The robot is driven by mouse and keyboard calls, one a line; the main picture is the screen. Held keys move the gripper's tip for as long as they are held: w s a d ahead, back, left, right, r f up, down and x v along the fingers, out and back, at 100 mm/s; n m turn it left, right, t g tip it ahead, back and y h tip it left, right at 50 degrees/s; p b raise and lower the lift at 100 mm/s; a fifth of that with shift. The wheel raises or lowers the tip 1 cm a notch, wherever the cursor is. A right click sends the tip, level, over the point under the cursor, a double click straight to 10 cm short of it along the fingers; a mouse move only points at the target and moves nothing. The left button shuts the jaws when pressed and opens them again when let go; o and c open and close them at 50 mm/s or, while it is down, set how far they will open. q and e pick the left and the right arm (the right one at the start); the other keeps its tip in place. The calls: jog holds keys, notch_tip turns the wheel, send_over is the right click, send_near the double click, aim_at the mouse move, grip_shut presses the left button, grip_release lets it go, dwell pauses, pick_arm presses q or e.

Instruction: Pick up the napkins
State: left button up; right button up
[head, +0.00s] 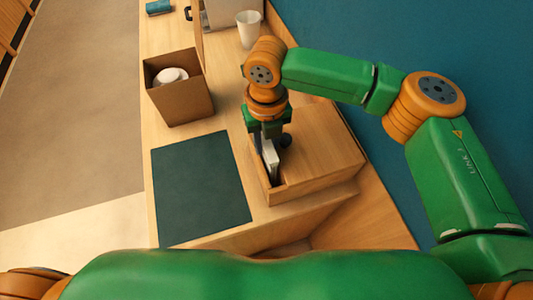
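White napkins (270,160) stand on edge in a narrow slot at the left side of a wooden box (322,152). My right gripper (267,136) points down at that slot from above, right at the napkins. Its fingertips are largely hidden by its own body and the box, so I cannot tell whether it is open or shut on them. My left gripper is outside the head view.
A dark mat (200,188) lies flat left of the wooden box. Behind it stands a brown open box (183,104) with white dishes (170,75). A white cup (249,30) stands further back. A blue wall (440,40) bounds the right side.

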jog(key=shift+s, duration=0.1)
grip_shut()
dwell(1.1)
